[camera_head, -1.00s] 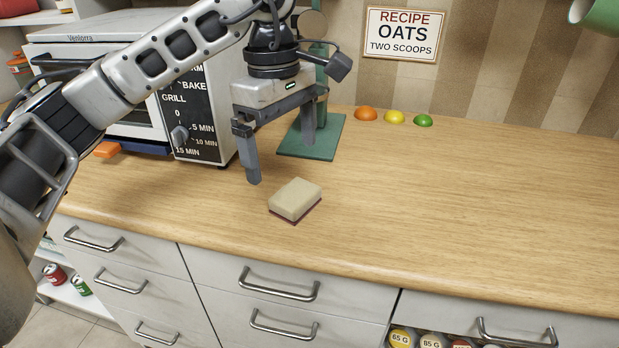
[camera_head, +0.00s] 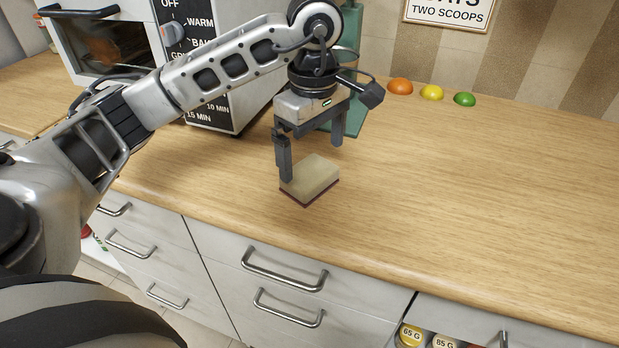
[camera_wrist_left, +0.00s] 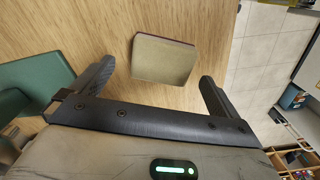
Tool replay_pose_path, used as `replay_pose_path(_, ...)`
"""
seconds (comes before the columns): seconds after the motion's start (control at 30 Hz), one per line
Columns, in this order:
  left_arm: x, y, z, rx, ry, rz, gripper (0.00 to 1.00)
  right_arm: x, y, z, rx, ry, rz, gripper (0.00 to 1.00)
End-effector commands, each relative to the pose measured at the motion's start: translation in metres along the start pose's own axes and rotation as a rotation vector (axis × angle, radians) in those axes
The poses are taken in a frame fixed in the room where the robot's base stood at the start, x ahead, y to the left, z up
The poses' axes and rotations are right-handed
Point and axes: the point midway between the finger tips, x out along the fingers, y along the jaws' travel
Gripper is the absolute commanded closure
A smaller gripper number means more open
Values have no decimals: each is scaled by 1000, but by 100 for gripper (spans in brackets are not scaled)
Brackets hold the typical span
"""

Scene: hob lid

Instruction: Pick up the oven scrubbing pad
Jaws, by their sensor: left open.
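The scrubbing pad (camera_head: 314,178), beige on top with a dark red underside, lies flat on the wooden counter near its front edge. My left gripper (camera_head: 311,160) is open and points down just above and behind the pad; its near finger overlaps the pad's left corner in the head view. In the left wrist view the pad (camera_wrist_left: 163,59) shows beyond the two spread fingers of the gripper (camera_wrist_left: 160,88), roughly between their lines. Whether a finger touches it I cannot tell. My right gripper is not in view.
The toaster oven (camera_head: 215,110) stands at the left behind my arm. A green stand (camera_head: 352,115) is just behind the gripper. Orange, yellow (camera_head: 432,93) and green domes sit by the wall. The counter right of the pad (camera_head: 470,190) is clear. Drawers with handles (camera_head: 284,277) are below.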

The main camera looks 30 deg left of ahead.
Motion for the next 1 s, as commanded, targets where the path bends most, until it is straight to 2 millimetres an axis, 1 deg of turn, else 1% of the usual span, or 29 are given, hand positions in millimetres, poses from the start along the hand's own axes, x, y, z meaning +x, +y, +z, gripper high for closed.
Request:
replay_pose_path(0.07, 7, -2, -1, -1, 0, -3, 0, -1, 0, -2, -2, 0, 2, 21)
replay_pose_path(0.2, 28, -7, -4, -1, 0, -6, 0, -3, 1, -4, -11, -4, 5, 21)
replay_pose_path(0.33, 45, -6, -3, 0, -2, -3, 0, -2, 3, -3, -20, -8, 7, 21)
replay_pose_path(0.43, 50, -5, -3, 0, 0, -1, 0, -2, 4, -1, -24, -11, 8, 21)
replay_pose_path(0.63, 51, -5, -3, 0, 0, 0, 0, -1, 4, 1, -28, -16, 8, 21)
replay_pose_path(0.67, 51, -5, -3, 0, 0, 0, 6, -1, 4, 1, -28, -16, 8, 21)
replay_pose_path(0.7, 51, -5, -3, 0, -1, 0, 17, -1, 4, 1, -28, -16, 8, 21)
replay_pose_path(0.77, 51, -5, -3, 0, -1, 0, 33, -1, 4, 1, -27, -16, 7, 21)
replay_pose_path(0.8, 51, -5, -3, 0, -1, 0, 40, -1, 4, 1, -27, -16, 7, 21)
replay_pose_path(1.0, 50, -5, -3, 0, -1, 0, 40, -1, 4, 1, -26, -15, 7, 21)
